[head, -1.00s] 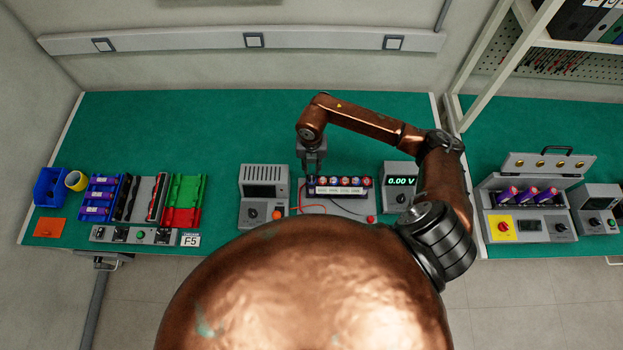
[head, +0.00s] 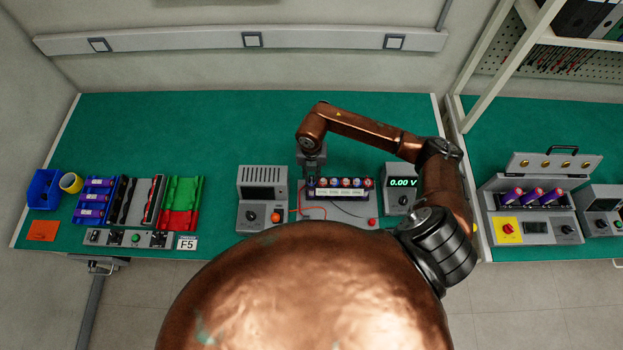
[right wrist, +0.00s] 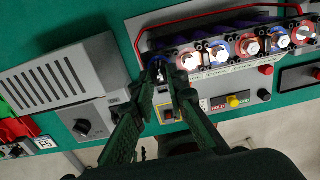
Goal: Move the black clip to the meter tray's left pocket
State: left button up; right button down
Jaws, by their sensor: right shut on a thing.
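My right gripper (head: 311,176) is at the left end of the busbar battery pack (head: 343,190), pointing down. In the right wrist view its fingers (right wrist: 166,76) are closed at the pack's left end terminal. The small dark thing between the fingertips appears to be the black clip, but the fingers hide most of it. The meter (head: 401,184) reads 0.00 V, right of the pack. A grey tray surface (head: 332,212) with a red and a dark lead lies in front of the pack; its pockets cannot be made out. My left gripper is not in view.
A grey instrument (head: 263,190) with a knob stands close left of the pack. Further left are a battery rack (head: 95,200), a red and green holder (head: 182,200) and a blue bin (head: 45,188). The green bench behind the pack is clear.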

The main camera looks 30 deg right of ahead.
aim_at(311, 177)
jog(key=shift+r+p, duration=1.3)
jog(key=shift+r, duration=0.75)
